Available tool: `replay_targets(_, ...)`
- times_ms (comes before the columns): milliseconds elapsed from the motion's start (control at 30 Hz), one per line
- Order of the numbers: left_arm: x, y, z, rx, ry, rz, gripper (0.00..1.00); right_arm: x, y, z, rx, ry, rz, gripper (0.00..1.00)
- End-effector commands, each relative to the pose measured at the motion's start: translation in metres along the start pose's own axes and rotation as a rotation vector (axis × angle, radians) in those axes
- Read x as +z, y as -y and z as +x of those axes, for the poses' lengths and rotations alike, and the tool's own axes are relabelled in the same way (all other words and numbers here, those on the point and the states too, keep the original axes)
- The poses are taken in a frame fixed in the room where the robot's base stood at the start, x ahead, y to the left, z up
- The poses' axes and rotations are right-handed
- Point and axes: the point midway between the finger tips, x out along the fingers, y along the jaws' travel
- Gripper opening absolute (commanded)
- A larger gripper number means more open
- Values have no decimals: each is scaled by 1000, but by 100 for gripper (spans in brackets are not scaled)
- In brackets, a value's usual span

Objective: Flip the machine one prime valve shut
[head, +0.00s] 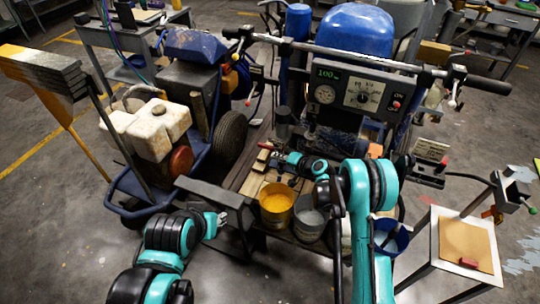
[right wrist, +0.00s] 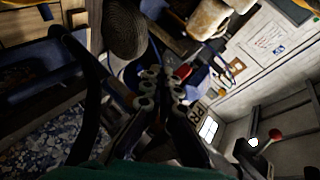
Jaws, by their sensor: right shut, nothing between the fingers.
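My right gripper (head: 270,154) reaches left in the head view, over the boards and above the yellow paint bucket. In the right wrist view its fingers (right wrist: 163,78) are together with nothing between them. A lever with a red ball (right wrist: 275,133) stands right of the fingers there, apart from them. A label reading "PR" (right wrist: 200,108), partly hidden, is beside the fingers. In the head view a small red-knobbed lever (head: 248,101) shows above the gripper. I cannot tell which lever is the machine one prime valve. My left gripper (head: 222,217) is low at left, its fingers too small to judge.
A yellow paint bucket (head: 276,203) and a grey bucket (head: 310,218) stand below the right gripper. The control panel (head: 358,90) and handlebar are behind. A white jug (head: 158,125) and wheel (head: 230,137) are left. A side table (head: 450,262) stands right.

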Motion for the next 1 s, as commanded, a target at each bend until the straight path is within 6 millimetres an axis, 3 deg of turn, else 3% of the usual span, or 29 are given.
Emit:
replay_targets(100, 0, 0, 0, 0, 0, 0, 35, 0, 0, -25, 0, -1, 1, 0)
replay_targets(300, 0, 0, 0, 0, 0, 0, 35, 0, 0, -50, 0, 1, 0, 0)
replay_targets(1000, 0, 0, 0, 0, 0, 0, 35, -1, 4, -59, 6, 2, -5, 0)
